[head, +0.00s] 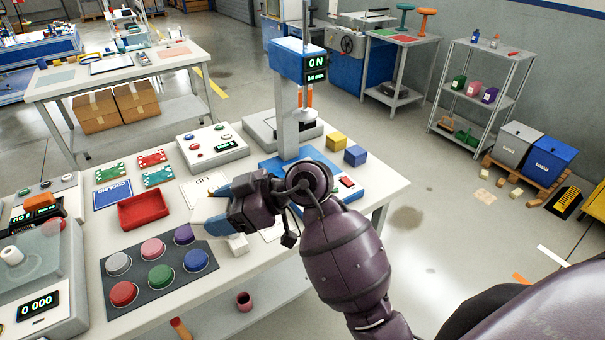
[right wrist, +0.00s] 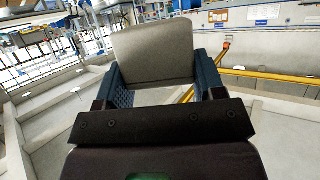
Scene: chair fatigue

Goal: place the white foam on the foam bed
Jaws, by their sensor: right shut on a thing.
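My right gripper (head: 212,206) is above the middle of the white table, its fingers pointing left. It is shut on a pale, flat-faced block, which I take for the white foam (right wrist: 153,52); the right wrist view shows it between the two blue fingers. In the head view the held block is hard to tell from the pale surface behind it. No part is plainly marked as the foam bed. A press with a blue base (head: 268,165) stands right of the gripper, partly hidden by my arm. My left gripper is not in view.
A white cube (head: 237,243) shows just below the gripper. A yellow block (head: 336,140) and a blue block (head: 355,155) sit right of the press. A red tray (head: 143,209) and a dark mat (head: 117,274) with several coloured discs lie to the left.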

